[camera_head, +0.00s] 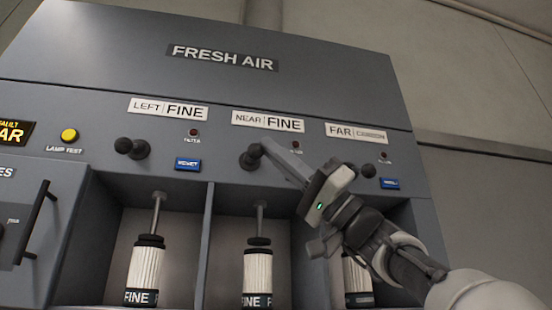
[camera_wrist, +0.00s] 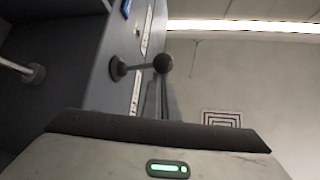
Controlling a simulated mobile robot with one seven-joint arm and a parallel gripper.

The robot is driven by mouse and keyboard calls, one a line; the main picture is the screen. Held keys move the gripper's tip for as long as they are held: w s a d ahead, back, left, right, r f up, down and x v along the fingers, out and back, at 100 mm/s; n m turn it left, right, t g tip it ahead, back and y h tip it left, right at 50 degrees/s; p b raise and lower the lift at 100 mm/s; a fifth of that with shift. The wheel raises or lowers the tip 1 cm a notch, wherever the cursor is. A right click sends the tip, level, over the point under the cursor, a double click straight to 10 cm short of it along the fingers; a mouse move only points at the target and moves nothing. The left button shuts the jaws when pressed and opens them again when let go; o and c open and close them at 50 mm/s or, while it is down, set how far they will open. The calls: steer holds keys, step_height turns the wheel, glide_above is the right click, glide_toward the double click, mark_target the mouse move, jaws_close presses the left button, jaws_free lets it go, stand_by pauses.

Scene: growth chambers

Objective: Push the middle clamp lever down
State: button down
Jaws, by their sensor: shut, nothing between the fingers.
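The middle clamp lever (camera_head: 248,161) is a dark lever with a round ball knob, on the grey panel under the "NEAR FINE" label. In the wrist view its ball knob (camera_wrist: 163,63) stands out from the panel, just ahead of the fingertips. My gripper (camera_head: 268,148) is shut and empty, reaching in from the right with its tips at the lever. In the wrist view the shut fingers (camera_wrist: 161,88) point at the knob; I cannot tell whether they touch it.
A similar lever (camera_head: 130,148) is at left under "LEFT FINE", and another (camera_head: 368,170) at right under "FAR", close to my gripper. White cartridges stand in the left (camera_head: 145,268) and right bays, the right one partly behind my arm. A dark handle (camera_head: 36,222) juts out at far left.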

steer(key=shift+w+a+f+b, duration=0.1)
steer(key=shift+w+f+b, duration=0.15)
steer(key=shift+f+b, duration=0.35)
steer(key=shift+f+t, duration=0.1)
steer(key=shift+t, duration=0.2)
